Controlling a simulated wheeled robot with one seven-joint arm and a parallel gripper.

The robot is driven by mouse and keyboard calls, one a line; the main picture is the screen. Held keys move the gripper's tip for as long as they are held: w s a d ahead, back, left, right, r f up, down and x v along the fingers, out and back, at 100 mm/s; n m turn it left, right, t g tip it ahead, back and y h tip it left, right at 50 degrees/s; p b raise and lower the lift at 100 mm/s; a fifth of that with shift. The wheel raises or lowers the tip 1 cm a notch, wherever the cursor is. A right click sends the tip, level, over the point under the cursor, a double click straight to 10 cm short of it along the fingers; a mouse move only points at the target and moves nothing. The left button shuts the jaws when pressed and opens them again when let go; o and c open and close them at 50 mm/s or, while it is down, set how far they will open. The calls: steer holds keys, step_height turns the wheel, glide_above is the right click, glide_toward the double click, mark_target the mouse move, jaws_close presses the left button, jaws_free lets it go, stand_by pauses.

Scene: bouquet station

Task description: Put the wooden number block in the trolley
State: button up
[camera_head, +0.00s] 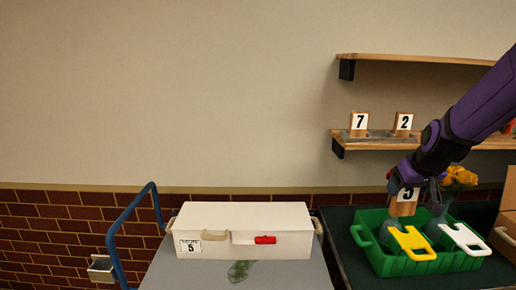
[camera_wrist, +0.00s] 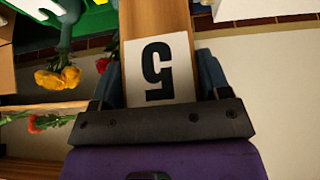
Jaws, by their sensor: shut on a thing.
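My gripper (camera_head: 415,185) is shut on the wooden number block (camera_head: 403,206), which bears a black 5 on a white label. In the wrist view the block (camera_wrist: 158,22) sits between the two fingers of my gripper (camera_wrist: 160,90), its number upside down. In the head view the block is at the back left of the green crate; I cannot tell whether it touches the crate. The trolley (camera_head: 175,277) stands at the lower left, with a blue handle and grey top. A white case labelled 5 (camera_head: 262,243) rests on it.
The green crate (camera_head: 398,265) stands on a dark table with a yellow and a white object at its front. Grey trolley surface shows before the case.

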steer(key=w+a+f, duration=0.2)
steer(key=f, duration=0.7)
steer(key=w+a+f, duration=0.1)
steer(key=a+f, duration=0.2)
steer(key=f, duration=0.6)
steer(key=w+a+f, duration=0.2)
steer(key=a+f, duration=0.1)
steer(key=f, duration=0.7)
steer(key=shift+w, duration=0.35)
steer(key=shift+r, duration=0.1)
